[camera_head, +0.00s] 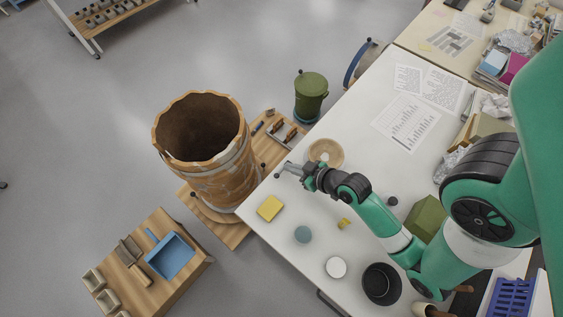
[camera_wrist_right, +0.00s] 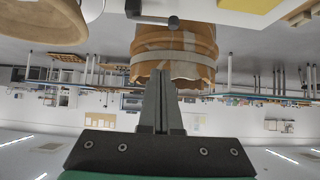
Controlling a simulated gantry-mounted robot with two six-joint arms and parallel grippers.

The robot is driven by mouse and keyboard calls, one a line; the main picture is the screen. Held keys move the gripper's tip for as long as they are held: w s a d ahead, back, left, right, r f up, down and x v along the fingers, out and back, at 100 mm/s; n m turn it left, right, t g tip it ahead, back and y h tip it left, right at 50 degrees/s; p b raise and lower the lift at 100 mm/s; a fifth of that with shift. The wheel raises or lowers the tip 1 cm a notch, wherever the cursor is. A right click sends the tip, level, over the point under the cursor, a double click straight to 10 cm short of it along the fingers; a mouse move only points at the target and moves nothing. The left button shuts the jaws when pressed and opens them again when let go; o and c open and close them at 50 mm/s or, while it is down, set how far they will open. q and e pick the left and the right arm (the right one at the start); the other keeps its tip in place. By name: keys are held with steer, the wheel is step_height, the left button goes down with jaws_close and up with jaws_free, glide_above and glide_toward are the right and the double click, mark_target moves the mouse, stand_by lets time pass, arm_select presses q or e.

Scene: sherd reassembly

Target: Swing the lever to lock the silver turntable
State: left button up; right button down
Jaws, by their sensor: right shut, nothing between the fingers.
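A large patched brown clay vessel (camera_head: 208,150) stands upright on a round base (camera_head: 207,214) at the left of the white table. The base is mostly hidden under the vessel, and its silver colour is not clear. A small dark knob (camera_head: 193,195) shows at the vessel's lower left. My left gripper is not in view.
The white table (camera_head: 375,85) holds a yellow sponge (camera_head: 270,208), a tan bowl (camera_head: 326,153), a black pot (camera_head: 382,284) and papers. A green bin (camera_head: 311,95) stands behind. A low wooden table (camera_head: 190,278) holds a blue dustpan (camera_head: 170,256). Grey floor is clear at left.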

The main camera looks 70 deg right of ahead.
mark_target(280, 172)
steer(key=b+x, duration=0.3)
steer(key=x, duration=0.6)
steer(key=shift+w+f+b, duration=0.1)
steer(key=shift+f+b, duration=0.05)
steer(key=shift+b, duration=0.2)
steer(key=shift+w+d+f, duration=0.1)
steer(key=shift+w+f, duration=0.15)
steer(key=shift+f, duration=0.25)
steer(key=shift+s+a+f+b, duration=0.25)
steer(key=shift+s+f, duration=0.05)
steer(key=shift+s, duration=0.3)
steer(key=shift+s+a+f+b, duration=0.25)
steer(key=shift+s+f, duration=0.05)
steer(key=shift+s, duration=0.25)
steer(key=shift+s+a+f, duration=0.1)
steer(key=shift+s+a, duration=0.05)
steer(key=shift+s, duration=0.2)
